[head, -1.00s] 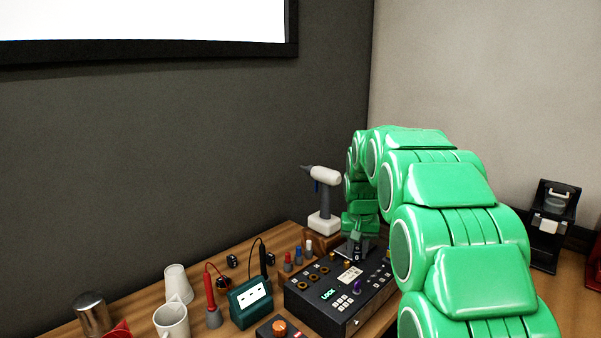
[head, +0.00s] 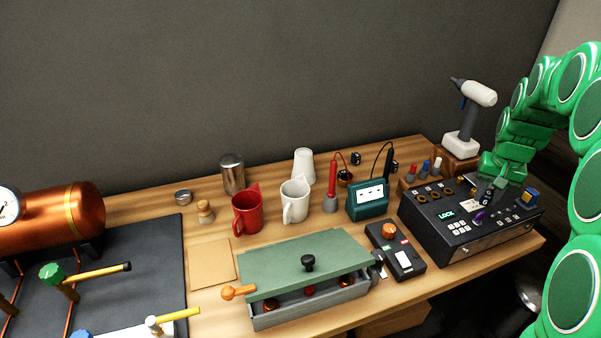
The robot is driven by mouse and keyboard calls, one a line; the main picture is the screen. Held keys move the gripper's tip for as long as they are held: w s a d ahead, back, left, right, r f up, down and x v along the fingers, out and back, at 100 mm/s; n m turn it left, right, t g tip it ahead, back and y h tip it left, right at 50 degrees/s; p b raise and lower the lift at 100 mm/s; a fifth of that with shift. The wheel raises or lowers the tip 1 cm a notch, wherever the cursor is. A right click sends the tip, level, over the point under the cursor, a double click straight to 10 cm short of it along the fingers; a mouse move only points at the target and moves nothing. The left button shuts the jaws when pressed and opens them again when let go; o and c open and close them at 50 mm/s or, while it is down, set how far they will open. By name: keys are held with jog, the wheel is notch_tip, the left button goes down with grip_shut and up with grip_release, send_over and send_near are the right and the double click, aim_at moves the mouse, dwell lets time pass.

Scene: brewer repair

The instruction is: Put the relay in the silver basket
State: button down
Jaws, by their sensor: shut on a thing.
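My gripper (head: 496,188) is shut above the black control panel (head: 466,237) at the right. A small black block with a pale mark (head: 487,197) shows at its fingertips, and I take it for the relay. The fingers and arm partly hide it. I cannot tell whether it touches the panel top. No silver basket can be made out. A silver cylindrical canister (head: 231,174) stands at the back of the bench, and a small silver tin (head: 183,197) sits to its left.
A green-lidded box (head: 305,262) takes the front middle. Red (head: 247,212) and white (head: 295,203) mugs, a teal meter (head: 368,201) and small black blocks (head: 356,158) stand behind. A white tool on a stand (head: 462,143) is near my gripper. A copper tank (head: 48,222) stands left.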

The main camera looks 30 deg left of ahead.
jog(key=a, duration=0.4)
jog(key=s+a+n, duration=0.1)
jog(key=a, duration=0.3)
jog(key=s+a+n, duration=0.1)
jog(key=a, duration=0.3)
jog(key=shift+s+a+f, duration=0.2)
jog(key=shift+s, duration=0.05)
jog(key=s+a+n, duration=0.3)
jog(key=s+a, duration=0.2)
jog(key=a, duration=0.7)
jog(key=n+y, duration=0.1)
jog(key=n, duration=0.3)
send_near(290, 235)
jog(key=f, duration=0.2)
jog(key=s+f, duration=0.1)
jog(key=f, duration=0.3)
jog(key=shift+s+d+f, duration=0.1)
jog(key=shift+s+d, duration=0.15)
jog(key=shift+d, duration=0.1)
jog(key=c, duration=0.9)
grip_release()
jog(key=shift+f, duration=0.1)
jog(key=r, duration=0.8)
jog(key=s+d+r, duration=0.1)
jog(key=r, duration=0.3)
jog(key=shift+r, duration=0.1)
